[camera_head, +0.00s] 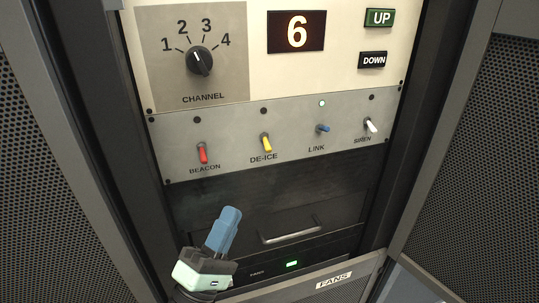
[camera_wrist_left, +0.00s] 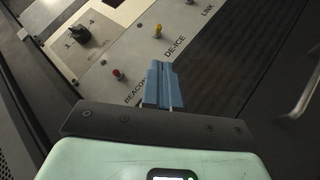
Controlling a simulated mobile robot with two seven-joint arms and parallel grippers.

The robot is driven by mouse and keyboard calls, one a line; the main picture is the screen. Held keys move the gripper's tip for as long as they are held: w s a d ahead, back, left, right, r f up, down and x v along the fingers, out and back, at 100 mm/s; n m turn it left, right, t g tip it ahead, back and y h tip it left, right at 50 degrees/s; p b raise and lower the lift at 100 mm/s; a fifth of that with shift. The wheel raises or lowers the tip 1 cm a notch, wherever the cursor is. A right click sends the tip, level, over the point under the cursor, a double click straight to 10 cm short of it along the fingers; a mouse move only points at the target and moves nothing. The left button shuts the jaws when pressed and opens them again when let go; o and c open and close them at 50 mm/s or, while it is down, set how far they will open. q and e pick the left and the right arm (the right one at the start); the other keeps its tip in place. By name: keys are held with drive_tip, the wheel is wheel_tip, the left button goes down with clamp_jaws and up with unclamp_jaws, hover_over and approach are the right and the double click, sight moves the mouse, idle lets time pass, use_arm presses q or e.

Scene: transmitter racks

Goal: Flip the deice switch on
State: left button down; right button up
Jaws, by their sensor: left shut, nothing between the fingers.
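The de-ice switch (camera_head: 266,143) is a small yellow toggle on the grey switch panel, between the red beacon and blue link switches. Its lever points down, and the lamp above it is dark. In the left wrist view the yellow toggle (camera_wrist_left: 158,31) shows beyond the fingertips. My left gripper (camera_head: 231,214) is below the switch row, in front of the dark panel, with its blue fingers together and empty, pointing up toward the switches. It is apart from the de-ice switch. The fingers also show in the left wrist view (camera_wrist_left: 158,70). My right gripper is in neither view.
The red beacon switch (camera_head: 202,154) is left of de-ice; the blue link switch (camera_head: 323,128), under a lit lamp (camera_head: 322,103), and white siren switch (camera_head: 370,126) are right. A drawer handle (camera_head: 290,231) sticks out below. Perforated doors (camera_head: 475,150) flank the rack.

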sight(264, 145)
use_arm(q)
drive_tip(key=shift+w+d+r, duration=0.1)
drive_tip(key=shift+d+r, duration=0.1)
drive_tip(key=shift+r, duration=0.1)
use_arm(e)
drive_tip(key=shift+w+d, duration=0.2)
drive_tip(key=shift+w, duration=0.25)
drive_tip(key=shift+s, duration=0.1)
use_arm(q)
drive_tip(key=p+x, duration=0.1)
drive_tip(key=x, duration=0.9)
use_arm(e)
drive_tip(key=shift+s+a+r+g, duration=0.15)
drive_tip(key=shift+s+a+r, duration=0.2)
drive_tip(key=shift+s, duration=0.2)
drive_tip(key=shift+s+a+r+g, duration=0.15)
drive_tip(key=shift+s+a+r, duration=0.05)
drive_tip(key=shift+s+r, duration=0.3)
